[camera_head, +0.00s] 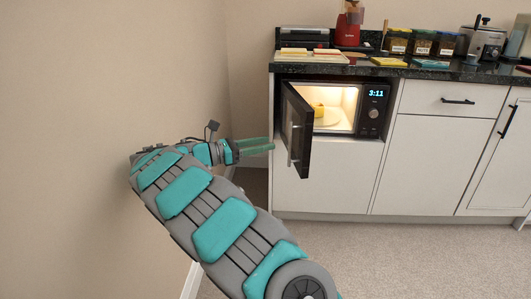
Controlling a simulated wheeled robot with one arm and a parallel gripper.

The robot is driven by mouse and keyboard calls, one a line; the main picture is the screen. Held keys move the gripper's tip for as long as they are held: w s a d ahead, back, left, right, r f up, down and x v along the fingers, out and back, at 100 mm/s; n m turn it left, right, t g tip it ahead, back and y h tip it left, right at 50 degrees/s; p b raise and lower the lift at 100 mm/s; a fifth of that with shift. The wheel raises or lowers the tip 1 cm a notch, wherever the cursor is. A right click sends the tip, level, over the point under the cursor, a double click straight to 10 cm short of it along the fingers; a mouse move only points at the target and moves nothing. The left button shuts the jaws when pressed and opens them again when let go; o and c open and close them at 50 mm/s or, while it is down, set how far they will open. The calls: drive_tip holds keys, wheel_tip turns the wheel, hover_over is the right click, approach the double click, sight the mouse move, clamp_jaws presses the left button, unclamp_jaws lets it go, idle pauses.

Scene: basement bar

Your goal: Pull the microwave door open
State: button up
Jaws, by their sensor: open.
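The microwave (371,113) sits in an open niche under the dark countertop, its display lit with 3:11. Its door (297,127) is hinged on the left and stands swung well open toward me. The lit inside shows a pale plate (328,117) with a yellow item (319,111) on it. A light vertical handle (293,143) is on the door's outer face. My gripper (272,147) is left of the door, pointing right toward it, open and seemingly empty. I cannot tell whether its fingertips touch the door.
The countertop (455,69) above holds a red blender (348,26), several jars, a toaster (485,42) and boards. White cabinets (440,150) stand right of and below the microwave. A wall (100,80) is close on the left. Carpet (400,255) in front is clear.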

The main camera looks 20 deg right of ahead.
drive_tip(key=shift+s+a+r, duration=0.15)
drive_tip(key=shift+s, duration=1.1)
drive_tip(key=shift+s+a+r, duration=0.1)
drive_tip(key=shift+s+a, duration=0.05)
drive_tip(key=shift+s, duration=1.05)
